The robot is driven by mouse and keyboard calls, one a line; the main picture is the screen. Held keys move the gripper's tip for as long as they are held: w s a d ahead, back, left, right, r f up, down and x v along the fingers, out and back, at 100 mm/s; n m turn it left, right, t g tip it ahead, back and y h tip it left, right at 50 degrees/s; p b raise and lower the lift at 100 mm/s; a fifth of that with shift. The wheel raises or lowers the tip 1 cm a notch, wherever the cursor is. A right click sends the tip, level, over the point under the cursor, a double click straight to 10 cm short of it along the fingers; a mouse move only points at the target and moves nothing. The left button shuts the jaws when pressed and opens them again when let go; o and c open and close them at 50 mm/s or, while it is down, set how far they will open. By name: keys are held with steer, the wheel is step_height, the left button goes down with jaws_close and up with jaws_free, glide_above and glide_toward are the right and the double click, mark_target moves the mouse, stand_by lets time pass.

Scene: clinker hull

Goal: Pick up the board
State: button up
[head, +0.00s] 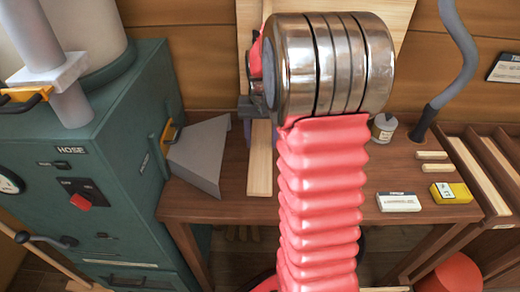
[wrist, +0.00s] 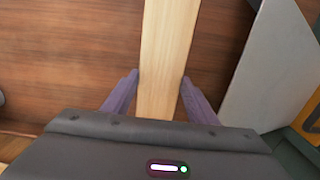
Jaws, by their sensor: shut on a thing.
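The board (head: 260,165) is a pale, narrow wooden strip over the brown table, partly hidden by my red-sleeved arm in the head view. In the wrist view the board (wrist: 166,50) runs from the top edge down between the two purple fingers of my gripper (wrist: 159,78). The fingers are shut on it, one on each side. In the head view my gripper is mostly hidden behind the metal arm joint. I cannot tell whether the board touches the table.
A grey sheet-metal hood (head: 203,153) on the green cabinet (head: 120,180) is close on the left. On the table (head: 228,205) are a small jar (head: 384,128), a white labelled box (head: 398,202), a yellow box (head: 451,192) and small wood blocks. A slatted rack (head: 485,175) stands right.

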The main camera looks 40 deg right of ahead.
mark_target(261, 144)
steer(key=shift+r, duration=1.65)
